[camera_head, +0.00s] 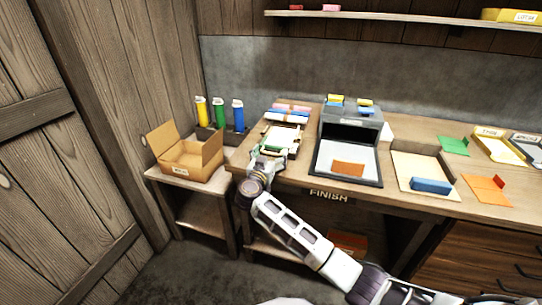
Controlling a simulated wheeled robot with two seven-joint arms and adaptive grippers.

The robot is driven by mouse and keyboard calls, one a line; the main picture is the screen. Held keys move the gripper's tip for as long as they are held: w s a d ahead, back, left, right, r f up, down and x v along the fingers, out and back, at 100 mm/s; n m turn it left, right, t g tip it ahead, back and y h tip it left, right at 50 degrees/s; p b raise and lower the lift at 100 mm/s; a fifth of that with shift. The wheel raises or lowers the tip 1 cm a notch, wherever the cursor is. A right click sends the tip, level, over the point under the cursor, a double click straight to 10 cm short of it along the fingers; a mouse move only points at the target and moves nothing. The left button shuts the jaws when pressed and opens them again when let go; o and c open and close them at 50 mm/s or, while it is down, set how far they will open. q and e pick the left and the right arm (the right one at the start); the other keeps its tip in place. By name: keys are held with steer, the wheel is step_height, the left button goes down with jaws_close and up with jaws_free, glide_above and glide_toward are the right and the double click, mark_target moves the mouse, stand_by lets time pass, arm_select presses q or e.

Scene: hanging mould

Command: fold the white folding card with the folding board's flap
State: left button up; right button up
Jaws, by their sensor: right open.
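My right gripper (270,160) comes in from the lower right and is open at the front of a small board (296,151) at the left end of the bench. A white piece (284,137), perhaps the white folding card, lies on that board just beyond the fingers. Its near part is hidden by my gripper, and I cannot tell whether the fingers touch it. A green part shows beside the fingers. I cannot make out the folding board's flap with certainty. My left gripper is not in view.
A black box-like stand (349,147) with an orange piece stands right of my gripper. A tan tray (411,163) with a blue block (432,186) is farther right. An open cardboard box (191,160) and coloured bottles (219,113) stand left. A shelf (410,17) hangs above.

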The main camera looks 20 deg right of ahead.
steer(key=shift+w+d, duration=0.15)
steer(key=shift+w, duration=0.05)
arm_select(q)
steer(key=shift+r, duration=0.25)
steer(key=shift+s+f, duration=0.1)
